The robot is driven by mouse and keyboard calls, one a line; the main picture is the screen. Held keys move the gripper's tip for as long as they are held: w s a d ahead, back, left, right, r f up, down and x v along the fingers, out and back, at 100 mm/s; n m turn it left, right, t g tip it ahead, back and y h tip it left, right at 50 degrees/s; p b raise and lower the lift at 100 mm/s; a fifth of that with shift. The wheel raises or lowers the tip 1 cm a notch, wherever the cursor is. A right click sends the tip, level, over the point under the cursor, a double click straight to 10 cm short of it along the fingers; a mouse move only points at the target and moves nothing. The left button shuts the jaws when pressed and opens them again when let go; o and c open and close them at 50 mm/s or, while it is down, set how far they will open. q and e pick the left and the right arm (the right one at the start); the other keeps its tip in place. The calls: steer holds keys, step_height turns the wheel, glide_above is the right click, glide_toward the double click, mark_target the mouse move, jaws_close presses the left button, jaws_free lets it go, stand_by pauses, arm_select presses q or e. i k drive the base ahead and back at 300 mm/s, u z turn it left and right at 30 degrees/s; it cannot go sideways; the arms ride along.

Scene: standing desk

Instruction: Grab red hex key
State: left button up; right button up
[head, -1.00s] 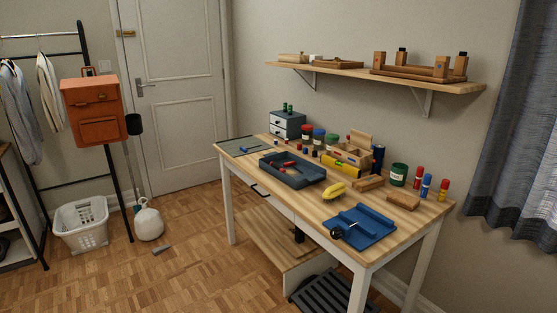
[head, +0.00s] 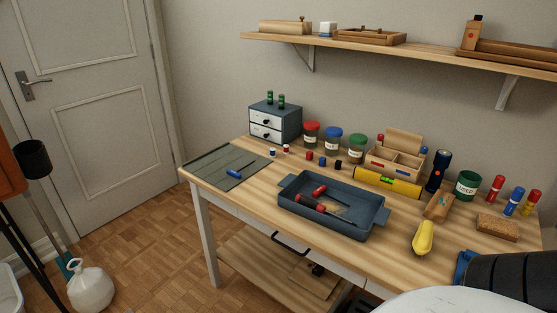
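A dark blue-grey tray (head: 372,222) sits on the wooden desk with red tools in it. A small red piece (head: 319,190) lies towards the tray's back left. A longer red-and-black tool (head: 310,201) lies in front of it, slanting to the right. I cannot tell at this size whether either is the red hex key. A blue-handled tool (head: 234,173) lies on the grey-green mat (head: 215,165) at the desk's left. Neither gripper is in view; white and dark parts at the bottom right look like mine.
A yellow level (head: 388,184) and a wooden organiser (head: 398,160) stand behind the tray. A yellow object (head: 423,238) lies to its right. Jars (head: 333,142), a small drawer box (head: 275,122) and a flashlight (head: 438,170) line the back. A shelf (head: 400,52) overhangs the desk.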

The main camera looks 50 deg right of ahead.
mark_target(320, 190)
steer(key=i, duration=0.35)
steer(key=z, duration=1)
